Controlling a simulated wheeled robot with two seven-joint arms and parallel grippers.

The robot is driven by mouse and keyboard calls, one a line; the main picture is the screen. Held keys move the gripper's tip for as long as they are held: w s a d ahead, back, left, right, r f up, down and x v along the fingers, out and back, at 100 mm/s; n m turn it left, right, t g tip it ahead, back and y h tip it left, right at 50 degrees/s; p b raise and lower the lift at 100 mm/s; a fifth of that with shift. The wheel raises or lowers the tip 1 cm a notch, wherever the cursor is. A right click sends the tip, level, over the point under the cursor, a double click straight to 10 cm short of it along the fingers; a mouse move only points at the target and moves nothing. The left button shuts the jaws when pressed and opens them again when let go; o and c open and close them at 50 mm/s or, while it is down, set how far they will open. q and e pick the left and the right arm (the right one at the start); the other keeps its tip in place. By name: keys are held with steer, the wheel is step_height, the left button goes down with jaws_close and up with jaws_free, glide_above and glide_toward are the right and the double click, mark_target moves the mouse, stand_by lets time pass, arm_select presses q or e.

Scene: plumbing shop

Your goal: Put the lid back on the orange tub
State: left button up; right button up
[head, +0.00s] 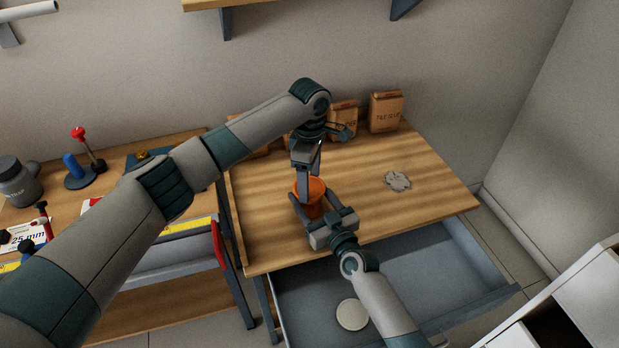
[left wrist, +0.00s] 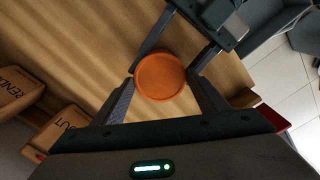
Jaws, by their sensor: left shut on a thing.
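The orange tub (head: 316,196) stands on the wooden bench, partly hidden by both grippers. In the left wrist view a round orange disc, seemingly the lid (left wrist: 160,76), sits between my left fingers, over the tub. Whether it is seated on the rim is hidden. My left gripper (head: 307,182) points down from above and is shut on the lid; its fingers also show in the left wrist view (left wrist: 161,88). My right gripper (head: 317,207) reaches in from the front, with one finger on each side of the tub, apparently shut on its body.
Several brown paper bags (head: 386,112) stand at the back of the bench. A grey flat scalloped piece (head: 397,181) lies to the right. The drawer (head: 420,270) below is open, with a pale disc (head: 352,314) inside. A side bench with tools (head: 80,172) is at left.

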arm_select(q)
steer(key=shift+f, duration=0.2)
steer(key=o, duration=1.1)
step_height(320, 180, up, 12)
arm_select(e)
steer(key=o, duration=1.6)
